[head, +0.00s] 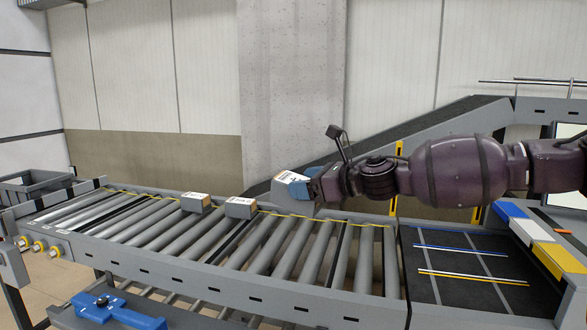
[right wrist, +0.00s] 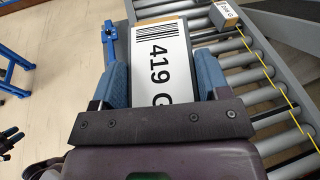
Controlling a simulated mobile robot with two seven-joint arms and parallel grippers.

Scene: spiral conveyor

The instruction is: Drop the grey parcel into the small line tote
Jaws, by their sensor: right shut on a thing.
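My right gripper (head: 302,188) is shut on a parcel (head: 290,177) and holds it above the roller conveyor. In the right wrist view the parcel (right wrist: 158,60) sits between the two blue fingers and shows a white label with a barcode and "419 G". Its far end shows a brown strip, and its underside is hidden. A grey tote (head: 40,186) stands at the far left, past the conveyor's end; I cannot tell whether it is the small line tote. A dark, partly cut-off shape at the left edge of the right wrist view may be my left gripper (right wrist: 9,140).
Two small labelled grey parcels lie on the rollers, one further left (head: 195,202) and one nearer my gripper (head: 240,207). A blue fixture (head: 118,311) is at the front left. A dark inclined belt (head: 430,127) rises at the right. The left rollers are clear.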

